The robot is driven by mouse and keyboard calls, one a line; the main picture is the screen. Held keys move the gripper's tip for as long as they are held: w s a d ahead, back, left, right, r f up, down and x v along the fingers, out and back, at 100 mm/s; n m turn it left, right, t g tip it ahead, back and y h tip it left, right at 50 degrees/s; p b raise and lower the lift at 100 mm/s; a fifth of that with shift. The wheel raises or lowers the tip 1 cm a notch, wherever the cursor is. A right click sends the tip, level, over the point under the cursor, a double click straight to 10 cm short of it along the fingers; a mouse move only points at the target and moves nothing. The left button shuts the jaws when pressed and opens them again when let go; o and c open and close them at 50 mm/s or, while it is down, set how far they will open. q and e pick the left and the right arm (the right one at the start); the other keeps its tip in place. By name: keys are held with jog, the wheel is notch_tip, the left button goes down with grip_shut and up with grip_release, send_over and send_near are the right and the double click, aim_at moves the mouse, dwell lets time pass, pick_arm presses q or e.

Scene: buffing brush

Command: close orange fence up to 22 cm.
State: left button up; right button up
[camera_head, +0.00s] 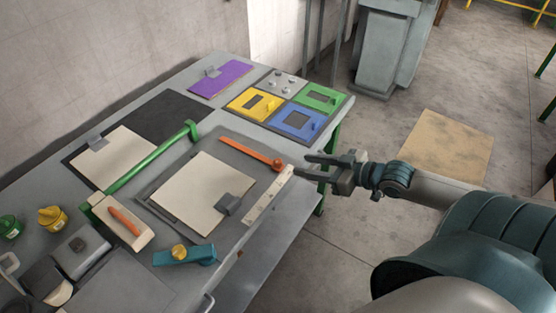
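The orange fence (250,154) is a thin orange bar lying at an angle on a dark grey plate, beyond a cream square panel (200,192). Its right end has a rounded knob near a pale ruler strip (267,195). My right gripper (307,167) comes in from the right with its two fingers apart, pointing left. Its fingertips are just right of the fence's knob end, with nothing seen between them. I cannot tell whether they touch the fence. My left gripper is not in view.
A green bar (150,158) lies left of the fence. Yellow, blue (298,121) and green panels sit at the table's far right corner. A teal block with a yellow knob (185,255) is near the front edge. Open floor lies right of the table.

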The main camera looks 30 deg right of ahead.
aim_at(279, 161)
jog(key=shift+p+x, duration=0.85)
jog(key=shift+x, duration=4.75)
jog(key=shift+a, duration=0.1)
jog(key=shift+s, duration=0.1)
grip_shut()
